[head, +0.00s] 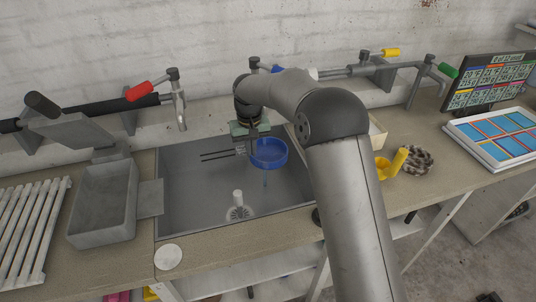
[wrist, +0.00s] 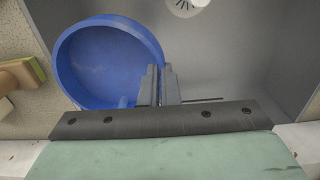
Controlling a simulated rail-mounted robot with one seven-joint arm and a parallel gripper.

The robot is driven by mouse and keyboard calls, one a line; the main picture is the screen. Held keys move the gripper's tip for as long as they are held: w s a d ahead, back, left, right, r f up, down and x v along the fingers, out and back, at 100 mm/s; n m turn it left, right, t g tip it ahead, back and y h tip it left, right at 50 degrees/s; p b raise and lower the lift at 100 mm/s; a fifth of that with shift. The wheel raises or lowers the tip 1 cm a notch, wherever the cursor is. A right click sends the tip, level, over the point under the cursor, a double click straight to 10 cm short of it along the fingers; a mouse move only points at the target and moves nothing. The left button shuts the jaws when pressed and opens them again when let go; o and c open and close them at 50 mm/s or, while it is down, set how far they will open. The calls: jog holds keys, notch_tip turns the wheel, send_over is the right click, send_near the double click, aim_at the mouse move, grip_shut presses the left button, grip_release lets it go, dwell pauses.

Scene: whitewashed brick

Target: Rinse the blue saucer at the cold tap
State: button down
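The blue saucer (head: 268,153) is a round, deep-rimmed dish held over the sink (head: 190,190). In the wrist view the saucer (wrist: 105,65) lies left of my fingers, its inside facing the camera and looking empty. My gripper (head: 250,146) appears shut on its rim; the fingertips (wrist: 160,85) meet at the rim's right edge. A thin bluish vertical streak (head: 265,180) shows below the saucer; I cannot tell whether it is water. A blue tap handle (head: 277,69) shows partly behind my arm, which hides that tap's spout. A red-handled tap (head: 140,91) stands at the sink's back left.
A pale upright piece (head: 238,196) stands by the sink drain. A grey basin (head: 103,203) and slatted rack (head: 32,225) are left. A green-handled tap (head: 447,71), yellow item (head: 392,164), coiled rope (head: 418,161) and framed blue panel (head: 497,137) are right. A white disc (head: 168,257) lies in front.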

aim_at(283, 157)
jog(key=s+d+b, duration=0.3)
jog(key=s+d, duration=0.1)
jog(key=d, duration=0.2)
jog(key=shift+d, duration=0.3)
jog(key=shift+s, duration=0.15)
dwell(1.3)
jog(key=s+d+r, duration=0.2)
jog(key=d+r, duration=0.2)
jog(key=shift+s+p, duration=0.35)
jog(key=shift+p, duration=0.1)
jog(key=shift+d, duration=0.15)
